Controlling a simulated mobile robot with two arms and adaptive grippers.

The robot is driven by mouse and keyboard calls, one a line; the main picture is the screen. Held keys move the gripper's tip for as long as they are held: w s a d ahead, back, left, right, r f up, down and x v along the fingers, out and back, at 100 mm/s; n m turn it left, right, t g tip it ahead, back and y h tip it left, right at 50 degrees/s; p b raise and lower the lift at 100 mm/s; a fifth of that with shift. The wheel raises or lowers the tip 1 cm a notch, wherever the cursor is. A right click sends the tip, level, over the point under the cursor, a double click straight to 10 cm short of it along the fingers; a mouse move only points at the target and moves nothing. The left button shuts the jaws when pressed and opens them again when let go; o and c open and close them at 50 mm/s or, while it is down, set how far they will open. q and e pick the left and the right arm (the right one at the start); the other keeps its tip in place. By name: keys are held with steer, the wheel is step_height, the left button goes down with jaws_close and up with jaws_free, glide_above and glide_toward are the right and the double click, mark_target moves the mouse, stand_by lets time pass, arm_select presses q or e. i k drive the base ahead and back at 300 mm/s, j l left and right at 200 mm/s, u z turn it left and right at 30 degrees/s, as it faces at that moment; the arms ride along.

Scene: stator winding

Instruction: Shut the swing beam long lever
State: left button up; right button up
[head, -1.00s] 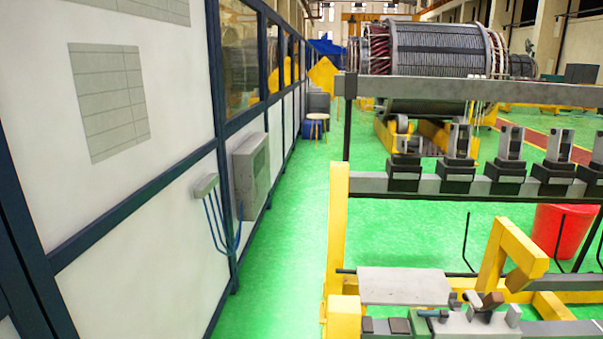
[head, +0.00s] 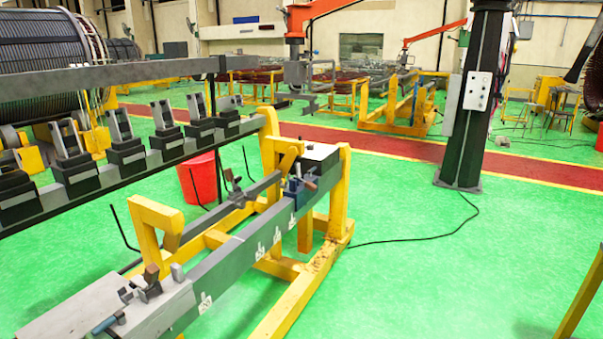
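A long grey beam (head: 243,237) with white hand marks on its side lies on a yellow frame (head: 320,262). A thinner grey bar (head: 226,210) runs beside it, at an angle, with a small dark clamp (head: 236,187) near its far end. A brown-handled clamp (head: 151,280) sits on the beam's near end, and a blue clamp (head: 297,190) with a brown knob sits at the far end. I cannot tell for sure which part is the long lever, or whether it is open or shut. Neither of my grippers is in view.
A rail with several black clamp blocks (head: 127,154) stands at left, near a red bin (head: 198,178). A dark column (head: 480,100) stands at right, with a cable on the floor. Green floor (head: 440,280) is clear at right of the frame.

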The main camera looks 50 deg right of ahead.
mark_target(230, 177)
steer(key=z, duration=1.1)
steer(key=u, duration=0.25)
steer(key=i+l+u, duration=0.2)
steer(key=i+u, duration=0.25)
steer(key=i+l+u, duration=0.25)
steer(key=u, duration=0.25)
steer(key=l, duration=0.1)
